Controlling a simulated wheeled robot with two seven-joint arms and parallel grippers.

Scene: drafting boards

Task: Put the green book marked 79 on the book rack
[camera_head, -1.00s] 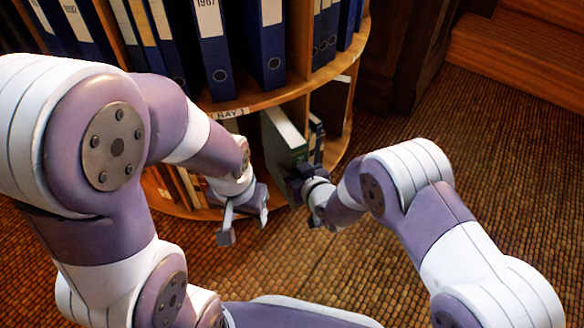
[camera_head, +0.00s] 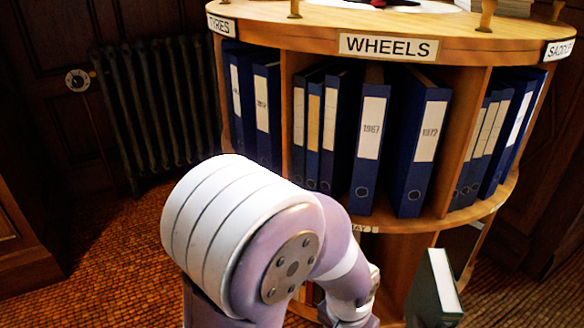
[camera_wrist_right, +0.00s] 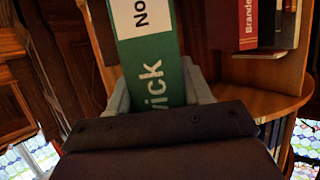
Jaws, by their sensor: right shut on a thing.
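A green book (camera_head: 424,292) with pale page edges stands nearly upright at the lower right of the head view. My right gripper (camera_wrist_right: 160,96) is shut on this book, a grey finger on each side of the spine. No separate book rack is clearly seen.
A round wooden case (camera_head: 480,48) marked WHEELS holds several blue binders (camera_head: 415,140) on its upper tier. In the wrist view a red book (camera_wrist_right: 247,25) stands beside a panel at right. A dark radiator (camera_head: 155,110) stands at left, with free floor (camera_head: 100,240) before it.

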